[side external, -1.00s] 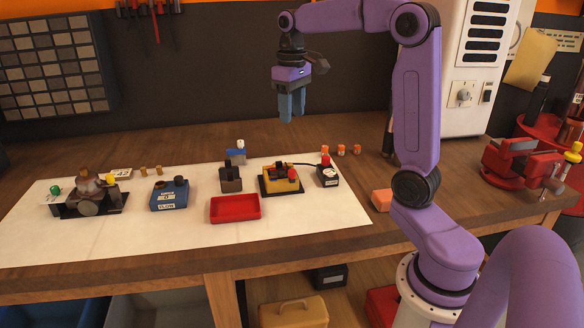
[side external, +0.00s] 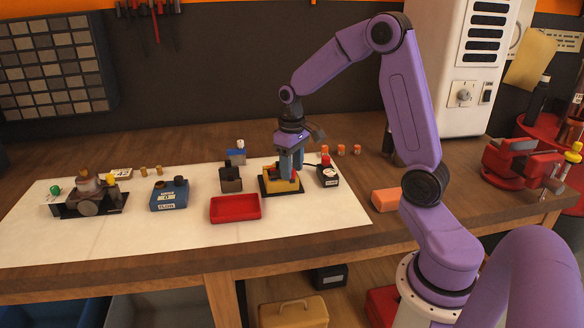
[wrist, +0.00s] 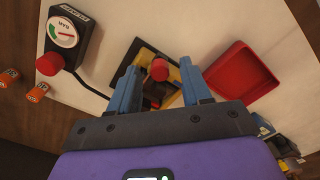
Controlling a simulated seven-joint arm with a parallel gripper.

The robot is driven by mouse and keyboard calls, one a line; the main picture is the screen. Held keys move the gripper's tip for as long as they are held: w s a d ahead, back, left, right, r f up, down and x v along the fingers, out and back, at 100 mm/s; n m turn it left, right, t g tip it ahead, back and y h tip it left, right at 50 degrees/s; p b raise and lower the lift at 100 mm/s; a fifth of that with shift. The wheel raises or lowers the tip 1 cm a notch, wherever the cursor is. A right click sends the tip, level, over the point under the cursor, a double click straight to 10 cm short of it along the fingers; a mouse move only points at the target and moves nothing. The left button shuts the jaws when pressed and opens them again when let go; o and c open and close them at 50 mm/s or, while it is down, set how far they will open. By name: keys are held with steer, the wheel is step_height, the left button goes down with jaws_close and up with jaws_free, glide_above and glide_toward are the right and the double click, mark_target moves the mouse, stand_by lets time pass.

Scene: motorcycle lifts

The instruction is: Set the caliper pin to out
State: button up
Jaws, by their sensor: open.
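A yellow device on a black base (side external: 268,190) stands on the white mat and is probably the caliper; I see no label on it. Its red knob (wrist: 160,69) shows in the wrist view between my fingertips. My gripper (side external: 291,172) is open and points down over the right part of the device. In the wrist view, one blue finger of my gripper (wrist: 159,72) is on each side of the red knob, with gaps visible. I cannot tell how far the fingertips are above the base. In the side view my fingers hide most of the knob. The pin's position is unclear.
A gauge box with a red knob (side external: 327,175) stands close on the right, joined by a black cable. A red tray (side external: 235,209) lies in front left. A grey block (side external: 230,180) and a blue box (side external: 169,196) stand further left. Orange cylinders (side external: 341,150) stand behind.

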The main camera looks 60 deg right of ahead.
steer(key=shift+f, duration=0.3)
jaws_close()
steer(key=shift+s+a, duration=2.9)
steer(key=shift+a, duration=0.05)
jaws_free()
steer(key=shift+r, duration=0.15)
step_height(320, 180, up, 17)
steer(key=shift+r, duration=0.15)
